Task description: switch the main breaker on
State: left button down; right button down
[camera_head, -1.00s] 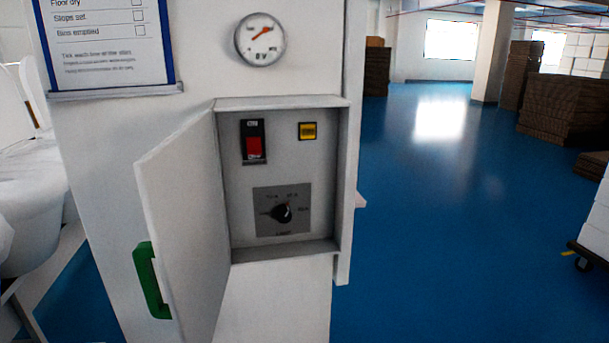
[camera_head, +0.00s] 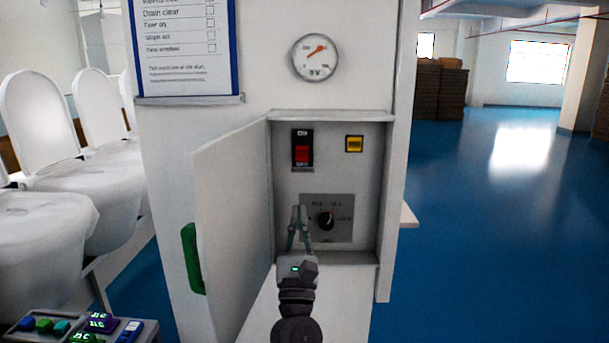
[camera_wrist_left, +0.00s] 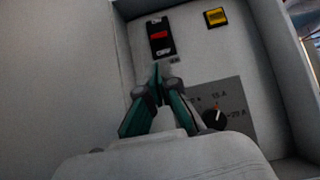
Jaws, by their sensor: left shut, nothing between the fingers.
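The main breaker is a black switch with a red rocker (camera_head: 302,153), inside an open wall box (camera_head: 285,184), upper left on its back panel. The red part shows below a dark upper part, between small labels at top and bottom. In the left wrist view the breaker (camera_wrist_left: 160,37) lies beyond the fingertips. My left gripper (camera_head: 299,208) is shut and empty, pointing up, with its tips below the breaker and apart from it in the picture. It also shows in the left wrist view (camera_wrist_left: 157,72). My right gripper is out of view.
A black dial (camera_head: 326,220) on a grey plate is right of my fingers. The box door (camera_head: 232,220), with a green handle (camera_head: 192,258), stands open to the left. A gauge (camera_head: 315,58) hangs above.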

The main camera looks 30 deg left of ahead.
aim_at(301, 155)
pick_arm(q)
jog(key=p+x, duration=0.4)
jog(key=x, duration=0.5)
jog(key=shift+w+r+p, duration=0.1)
jog(key=shift+r+p, duration=0.05)
jog(key=shift+p, duration=0.15)
jog(key=shift+w+a+r, duration=0.15)
jog(key=shift+w+a, duration=0.05)
jog(key=shift+w, duration=0.05)
jog(key=shift+s+d+r+b, duration=0.25)
jog(key=shift+s+r+b, duration=0.05)
jog(key=shift+s+r, duration=0.1)
dwell(0.3)
jog(key=shift+s+d+r, duration=0.25)
jog(key=shift+s+r, duration=0.1)
jog(key=shift+r, duration=0.25)
